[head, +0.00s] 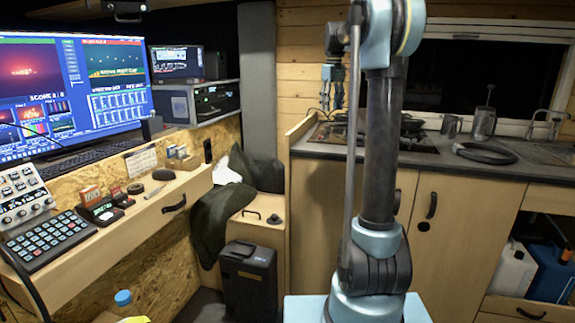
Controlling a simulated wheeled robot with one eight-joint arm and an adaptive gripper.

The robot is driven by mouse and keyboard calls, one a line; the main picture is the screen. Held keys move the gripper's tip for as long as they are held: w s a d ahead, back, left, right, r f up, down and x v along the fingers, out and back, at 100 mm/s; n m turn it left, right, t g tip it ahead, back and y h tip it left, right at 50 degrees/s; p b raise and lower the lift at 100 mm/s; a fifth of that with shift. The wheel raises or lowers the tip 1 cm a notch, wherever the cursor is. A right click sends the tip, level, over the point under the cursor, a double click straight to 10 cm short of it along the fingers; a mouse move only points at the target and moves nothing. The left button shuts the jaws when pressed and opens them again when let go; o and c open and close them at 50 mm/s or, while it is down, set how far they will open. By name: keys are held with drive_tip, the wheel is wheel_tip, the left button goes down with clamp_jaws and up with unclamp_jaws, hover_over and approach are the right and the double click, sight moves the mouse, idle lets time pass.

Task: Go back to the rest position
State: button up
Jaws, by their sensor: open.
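My arm rises in the right middle of the head view, its column upright in front of the kitchen cabinets. My gripper (333,105) hangs left of the upper arm with its fingers pointing down. It is open, and nothing shows between the fingers. It appears above or in front of the left end of the kitchen counter (318,150); its exact distance from the counter is hard to tell. My arm hides part of the hob (420,140) and the cabinet front.
A desk (125,235) at left carries a keypad (50,243), a mixer (22,195) and small boxes. A black case (248,280) stands on the floor by a wooden box (250,222). A bottle with a blue cap (123,298) is at lower left. A kettle-like pot (484,123) stands on the counter.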

drive_tip(key=s+f+m, duration=0.1)
drive_tip(key=s+f, duration=0.2)
drive_tip(key=s, duration=0.5)
drive_tip(key=s+f+m+t, duration=0.1)
drive_tip(key=s+f, duration=0.2)
drive_tip(key=s, duration=0.5)
drive_tip(key=s+f+m, duration=0.1)
drive_tip(key=s+f, duration=0.3)
drive_tip(key=s, duration=0.4)
drive_tip(key=s+f+m+t, duration=0.1)
drive_tip(key=s+f+m, duration=0.2)
drive_tip(key=s+f, duration=1.7)
drive_tip(key=shift+s+d+f+m, duration=0.25)
drive_tip(key=shift+d+f+m, duration=0.05)
drive_tip(key=shift+f, duration=0.55)
drive_tip(key=shift+w+f, duration=0.2)
drive_tip(key=shift+w, duration=0.25)
